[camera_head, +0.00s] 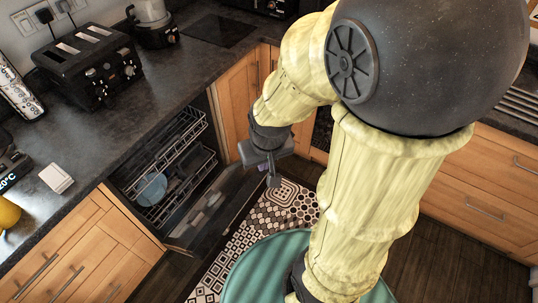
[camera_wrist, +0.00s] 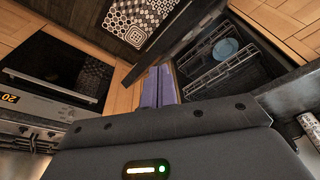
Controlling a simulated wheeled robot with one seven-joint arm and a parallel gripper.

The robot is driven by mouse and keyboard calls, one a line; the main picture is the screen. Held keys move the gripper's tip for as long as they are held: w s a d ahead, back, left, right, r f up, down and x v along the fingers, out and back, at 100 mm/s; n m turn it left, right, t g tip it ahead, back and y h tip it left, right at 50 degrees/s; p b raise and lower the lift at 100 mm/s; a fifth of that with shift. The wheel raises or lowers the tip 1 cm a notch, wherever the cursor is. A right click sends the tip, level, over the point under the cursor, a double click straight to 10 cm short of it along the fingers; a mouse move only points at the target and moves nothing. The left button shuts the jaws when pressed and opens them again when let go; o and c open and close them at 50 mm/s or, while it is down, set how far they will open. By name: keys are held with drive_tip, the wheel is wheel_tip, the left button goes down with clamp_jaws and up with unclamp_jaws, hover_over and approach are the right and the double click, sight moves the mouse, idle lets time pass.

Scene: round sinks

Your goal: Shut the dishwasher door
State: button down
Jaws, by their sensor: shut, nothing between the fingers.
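The dishwasher (camera_head: 168,175) stands open under the counter at left, with its racks visible inside. It also shows in the wrist view (camera_wrist: 222,65). Its dark door (camera_head: 218,212) hangs lowered outward over the floor. The door edge (camera_wrist: 182,38) shows in the wrist view as a dark diagonal band just beyond my fingers. My gripper (camera_head: 272,180) is shut and empty, near the far end of the door. Its purple fingers (camera_wrist: 158,88) are pressed together. I cannot tell whether they touch the door.
A light blue plate (camera_head: 151,188) sits in the rack. A black toaster (camera_head: 90,65) and kettle (camera_head: 152,22) stand on the dark counter. Wooden cabinets (camera_head: 240,95) flank the dishwasher. A patterned rug (camera_head: 272,212) covers the floor by the door. An oven (camera_wrist: 60,75) shows at left in the wrist view.

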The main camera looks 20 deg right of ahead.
drive_tip(key=w+d+f+m+y+b, duration=0.25)
drive_tip(key=f+m+b, duration=0.4)
drive_tip(key=f, duration=0.35)
drive_tip(key=w+d+f+m+y+b, duration=0.25)
drive_tip(key=d+f+m+b, duration=0.2)
drive_tip(key=f+b, duration=0.4)
drive_tip(key=w+d+f+m+y+b, duration=0.1)
drive_tip(key=d+f+m+y+b, duration=0.35)
drive_tip(key=f, duration=0.75)
drive_tip(key=w+d+f+m+t+b, duration=0.1)
drive_tip(key=d+f+m+t+b, duration=0.1)
drive_tip(key=d+m+t+b, duration=0.3)
drive_tip(key=w+d+f+m+t+b, duration=0.2)
drive_tip(key=d+m+t+b, duration=0.3)
drive_tip(key=d+m, duration=0.3)
drive_tip(key=shift+w+d+f, duration=0.2)
drive_tip(key=shift+d+f, duration=0.05)
drive_tip(key=shift+f, duration=0.6)
